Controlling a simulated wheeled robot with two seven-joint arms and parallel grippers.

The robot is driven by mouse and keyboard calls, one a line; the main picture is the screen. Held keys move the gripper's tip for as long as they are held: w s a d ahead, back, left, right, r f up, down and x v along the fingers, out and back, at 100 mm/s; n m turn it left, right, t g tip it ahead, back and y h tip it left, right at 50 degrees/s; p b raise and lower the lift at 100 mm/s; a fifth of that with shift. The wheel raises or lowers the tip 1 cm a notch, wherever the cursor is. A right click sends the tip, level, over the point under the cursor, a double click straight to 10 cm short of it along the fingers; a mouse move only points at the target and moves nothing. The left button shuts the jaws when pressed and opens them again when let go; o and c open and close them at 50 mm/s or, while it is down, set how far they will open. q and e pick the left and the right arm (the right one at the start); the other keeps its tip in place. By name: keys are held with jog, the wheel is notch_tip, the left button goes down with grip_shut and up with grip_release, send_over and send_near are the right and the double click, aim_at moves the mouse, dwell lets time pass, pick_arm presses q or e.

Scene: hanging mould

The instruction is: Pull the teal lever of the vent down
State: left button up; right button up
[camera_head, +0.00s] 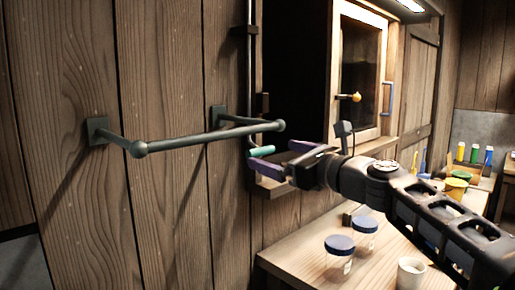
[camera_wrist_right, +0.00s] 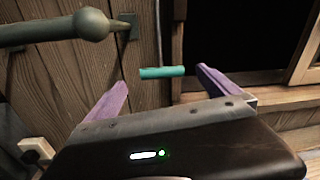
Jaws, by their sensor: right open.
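The teal lever (camera_head: 262,151) is a short teal bar at the lower end of a thin dark rod beside the dark opening of the vent. It lies roughly level. In the right wrist view the teal lever (camera_wrist_right: 162,72) shows between and just beyond the two purple fingertips. My right gripper (camera_head: 268,168) is open at the lever, with a finger on either side in the picture; the wrist view also shows the open right gripper (camera_wrist_right: 162,82). I cannot tell whether a finger touches the lever. My left gripper is not in view.
A dark green rail (camera_head: 205,137) with ball ends stands out from the plank wall close to the lever. Below, a wooden counter (camera_head: 300,262) holds two blue-lidded jars (camera_head: 340,245) and a white cup (camera_head: 411,272). A wooden window frame (camera_head: 385,70) stands behind my arm.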

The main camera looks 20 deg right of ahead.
aim_at(263, 150)
jog(key=shift+w, duration=0.35)
jog(key=x, duration=0.7)
jog(key=shift+w, duration=0.15)
jog(key=shift+c, duration=0.6)
